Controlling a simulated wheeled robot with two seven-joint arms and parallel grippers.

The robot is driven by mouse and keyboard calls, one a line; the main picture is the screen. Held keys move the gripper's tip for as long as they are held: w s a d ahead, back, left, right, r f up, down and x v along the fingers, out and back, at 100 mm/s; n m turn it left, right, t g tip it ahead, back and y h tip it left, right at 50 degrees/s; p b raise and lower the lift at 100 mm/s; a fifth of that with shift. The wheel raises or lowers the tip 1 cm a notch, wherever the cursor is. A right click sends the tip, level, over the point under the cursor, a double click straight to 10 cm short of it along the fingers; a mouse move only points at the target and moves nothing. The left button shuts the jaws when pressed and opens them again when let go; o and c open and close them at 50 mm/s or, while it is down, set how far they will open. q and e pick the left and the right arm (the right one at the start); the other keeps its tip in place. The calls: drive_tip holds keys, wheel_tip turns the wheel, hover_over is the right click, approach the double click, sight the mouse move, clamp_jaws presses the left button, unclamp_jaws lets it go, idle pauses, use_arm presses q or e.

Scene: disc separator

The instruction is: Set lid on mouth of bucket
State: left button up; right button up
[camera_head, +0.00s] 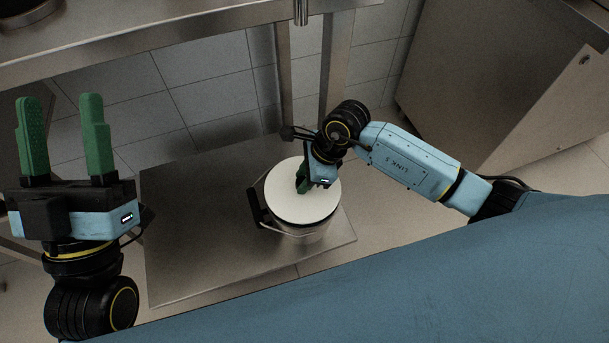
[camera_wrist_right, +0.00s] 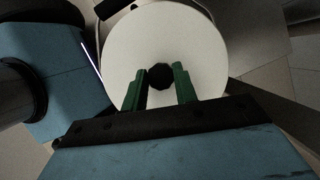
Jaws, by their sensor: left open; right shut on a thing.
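The lid (camera_head: 303,204) is a white disc with a dark edge. It lies over the top of the metal bucket (camera_head: 310,236), looking roughly level, though I cannot tell whether it is fully seated. My right gripper (camera_head: 303,186) is above the lid, shut on its dark knob. In the right wrist view the lid (camera_wrist_right: 205,55) fills the middle, with the knob (camera_wrist_right: 160,76) between the green fingers of my right gripper (camera_wrist_right: 161,84). My left gripper (camera_head: 64,110) is open and empty at the left, fingers pointing up. The bucket's mouth is hidden under the lid.
The bucket stands on a low metal shelf (camera_head: 190,240) with bare room to its left. A steel counter (camera_head: 180,28) runs above and behind, with a leg (camera_head: 335,70) behind the bucket. A steel cabinet (camera_head: 490,60) stands at upper right.

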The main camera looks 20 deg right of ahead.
drive_tip(key=shift+f+b, duration=0.6)
drive_tip(key=shift+f, duration=0.3)
drive_tip(key=o, duration=1.2)
drive_tip(key=shift+c, duration=0.2)
